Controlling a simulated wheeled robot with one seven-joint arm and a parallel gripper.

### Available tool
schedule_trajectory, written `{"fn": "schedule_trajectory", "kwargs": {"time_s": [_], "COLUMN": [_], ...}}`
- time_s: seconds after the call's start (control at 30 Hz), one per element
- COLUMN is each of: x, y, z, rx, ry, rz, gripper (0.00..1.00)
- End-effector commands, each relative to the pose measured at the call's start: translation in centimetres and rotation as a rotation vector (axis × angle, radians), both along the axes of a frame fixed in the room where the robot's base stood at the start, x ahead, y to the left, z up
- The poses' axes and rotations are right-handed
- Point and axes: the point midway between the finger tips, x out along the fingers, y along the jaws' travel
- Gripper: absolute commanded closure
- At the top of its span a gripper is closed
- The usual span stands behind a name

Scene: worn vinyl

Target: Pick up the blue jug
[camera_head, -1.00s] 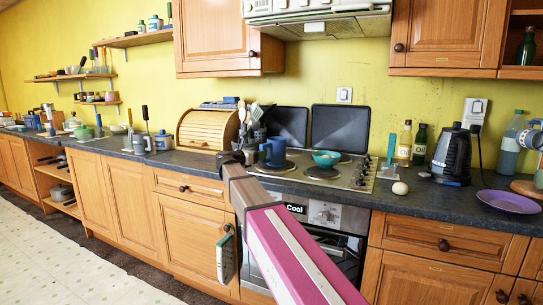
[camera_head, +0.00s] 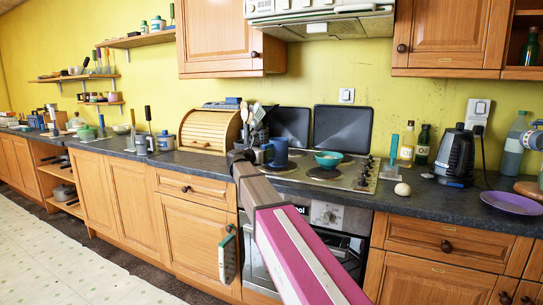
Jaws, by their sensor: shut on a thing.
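The blue jug (camera_head: 280,152) stands upright over the left part of the hob, in front of the dark panels. I cannot tell whether its base touches the hob. My gripper (camera_head: 263,154) is at the jug's left side, at the end of my pink and grey arm. It is shut on the jug, seemingly by its handle side. The fingertips are small and partly hidden, so the exact contact is unclear.
A teal bowl (camera_head: 328,159) sits on the hob (camera_head: 345,180) just right of the jug. A utensil holder (camera_head: 256,133) and a wooden bread bin (camera_head: 208,131) stand to the left. An egg-like object (camera_head: 402,189) and a black kettle (camera_head: 455,155) are farther right.

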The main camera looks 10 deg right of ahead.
Motion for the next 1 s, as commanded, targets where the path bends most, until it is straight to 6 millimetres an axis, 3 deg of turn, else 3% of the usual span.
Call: {"fn": "schedule_trajectory", "kwargs": {"time_s": [0.27,0.47,0.8,1.0], "x": [0.0,0.1,-1.8,-2.5], "y": [0.0,0.0,7.4,10.1], "z": [1.1,4.2,8.6,10.3], "rx": [0.0,-0.001,0.0,-0.001], "ry": [-0.001,-0.003,-0.001,-0.001], "rz": [0.0,0.0,0.003,0.001], "gripper": [1.0,1.0,1.0,1.0]}}
